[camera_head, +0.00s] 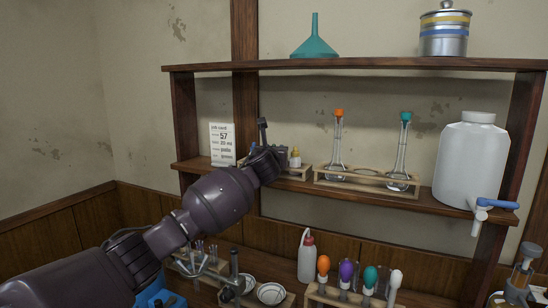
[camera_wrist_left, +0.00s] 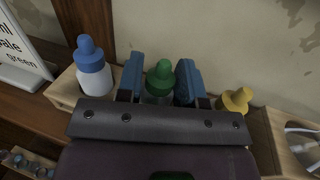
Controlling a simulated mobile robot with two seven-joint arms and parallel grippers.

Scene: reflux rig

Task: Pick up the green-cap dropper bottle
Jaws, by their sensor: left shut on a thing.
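The green-cap dropper bottle (camera_wrist_left: 160,78) is between the two blue finger pads of my left gripper (camera_wrist_left: 159,72), which is shut on it. Its lower part is hidden by the gripper body in the left wrist view. In the head view my left gripper (camera_head: 268,148) reaches the middle shelf and hides the bottle. I cannot tell whether the bottle is clear of its wooden rack (camera_wrist_left: 66,88). My right gripper is not in view.
A blue-cap bottle (camera_wrist_left: 92,68) stands close left and a yellow-cap bottle (camera_wrist_left: 237,100) close right. A printed card (camera_head: 222,144) stands left on the shelf. Two stoppered flasks (camera_head: 338,150) and a white jug (camera_head: 472,160) stand right. The upper shelf (camera_head: 370,64) is overhead.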

